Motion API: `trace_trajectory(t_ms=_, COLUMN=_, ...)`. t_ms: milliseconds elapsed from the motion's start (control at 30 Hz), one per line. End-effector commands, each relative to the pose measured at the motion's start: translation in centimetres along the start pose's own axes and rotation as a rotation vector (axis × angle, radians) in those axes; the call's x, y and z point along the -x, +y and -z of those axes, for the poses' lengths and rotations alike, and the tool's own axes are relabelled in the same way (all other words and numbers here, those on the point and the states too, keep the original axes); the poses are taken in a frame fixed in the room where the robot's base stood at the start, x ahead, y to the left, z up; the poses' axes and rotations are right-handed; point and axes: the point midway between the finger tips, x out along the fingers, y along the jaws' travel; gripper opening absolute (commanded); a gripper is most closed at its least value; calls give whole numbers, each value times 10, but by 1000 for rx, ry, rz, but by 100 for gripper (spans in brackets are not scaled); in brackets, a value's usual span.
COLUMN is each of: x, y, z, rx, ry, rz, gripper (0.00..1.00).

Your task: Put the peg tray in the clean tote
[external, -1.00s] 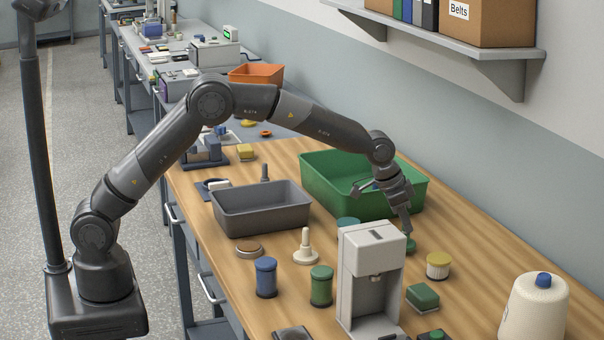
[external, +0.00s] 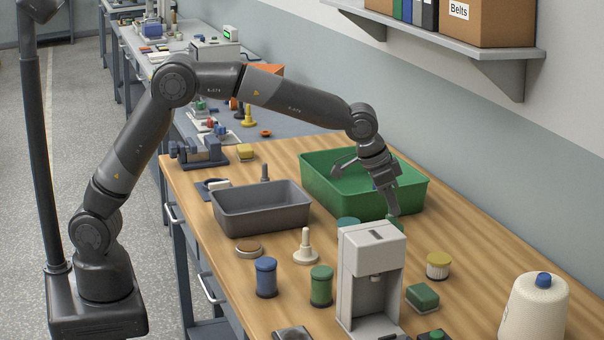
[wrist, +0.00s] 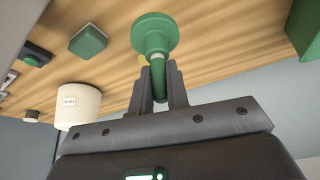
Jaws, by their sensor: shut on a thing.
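My gripper (wrist: 161,95) is shut on the post of a green peg piece with a round flat base (wrist: 155,35). In the external view the gripper (external: 391,207) is at the near right edge of the green tote, and the green piece (external: 394,223) shows below it, raised off the table and partly hidden by the white machine. A cream peg piece of like shape (external: 305,250) stands in front. I cannot tell which tote is called clean.
A white machine (external: 372,260) stands close in front of the gripper. Blue (external: 266,278) and green (external: 321,286) spools, a yellow-topped spool (external: 438,265), a green block (external: 422,297) and a large cream cone (external: 533,310) stand around.

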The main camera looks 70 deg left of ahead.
Motion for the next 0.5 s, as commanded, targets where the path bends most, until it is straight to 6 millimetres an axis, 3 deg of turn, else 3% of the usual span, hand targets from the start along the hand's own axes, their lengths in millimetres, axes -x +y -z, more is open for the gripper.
trace_trajectory(t_ms=167, x=24, y=-38, z=-27, rx=99, ry=-4, rz=53, gripper=0)
trace_trajectory(t_ms=500, x=78, y=-130, z=-126, rx=393, ry=-7, rz=184, gripper=0)
